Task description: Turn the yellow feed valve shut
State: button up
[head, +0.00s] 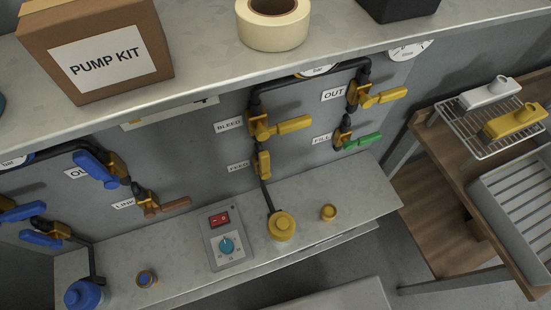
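The feed valve (262,162) is a yellow-brass fitting on a dark pipe against the grey panel, right of the "FEED" label (238,166). It sits below the bleed valve and above the yellow round cap (282,225) on the lower shelf. Its handle looks short from this angle, and I cannot tell clearly which way it points. The bleed valve above has a yellow lever (294,125) pointing right. The out valve has a yellow lever (387,97) pointing right. My gripper is not in view.
A green fill lever (364,141) is to the right, blue levers (95,168) and a brown link lever (176,204) to the left. A control box (227,242) stands on the lower shelf. The upper shelf carries a pump kit box (97,45) and tape roll (273,25).

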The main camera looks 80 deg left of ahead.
aim_at(264, 157)
jog(key=u, duration=2.95)
jog(key=k, duration=1.1)
jog(key=u, duration=0.75)
jog(key=i, duration=1.05)
jog(key=z, duration=0.55)
